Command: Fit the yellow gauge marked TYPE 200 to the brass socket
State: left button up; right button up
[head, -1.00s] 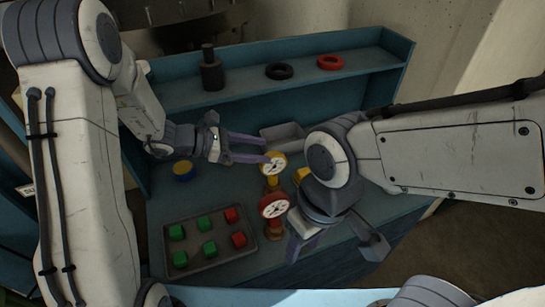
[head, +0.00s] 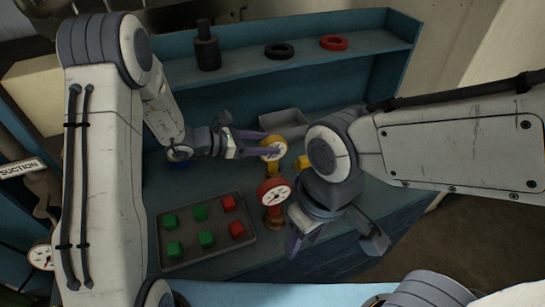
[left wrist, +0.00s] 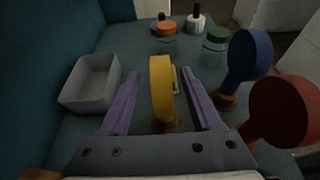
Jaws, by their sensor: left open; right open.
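The yellow gauge (head: 273,147) has a white dial and stands upright on a brass stem in the head view. In the left wrist view the yellow gauge (left wrist: 161,88) shows edge-on between the purple fingers of my left gripper (left wrist: 160,95), with a gap on each side. My left gripper (head: 268,146) is open around it. The brass below the gauge (left wrist: 165,126) is partly hidden, so I cannot tell whether it is the socket. No TYPE marking is readable. My right gripper (head: 333,241) is open and empty, near the bench's front edge.
A red gauge (head: 274,191) stands just nearer on a brass base. A blue gauge (left wrist: 250,55) shows at right in the wrist view. A grey bin (head: 284,121) lies behind. A tray (head: 207,252) holds red and green blocks. My right arm hides part of the bench.

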aim_at(282, 143)
pick_arm(q)
jog(key=shift+w+d, duration=0.15)
jog(key=shift+d, duration=0.3)
jog(key=p+x, duration=0.2)
jog(key=x, duration=0.1)
jog(key=shift+d+f, duration=0.15)
jog(key=shift+d, duration=0.15)
jog(key=shift+w+d+f, duration=0.15)
jog(key=shift+d+f, duration=0.05)
jog(key=shift+d, duration=0.1)
jog(key=shift+c, duration=0.3)
grip_shut()
jog(key=shift+r, duration=0.1)
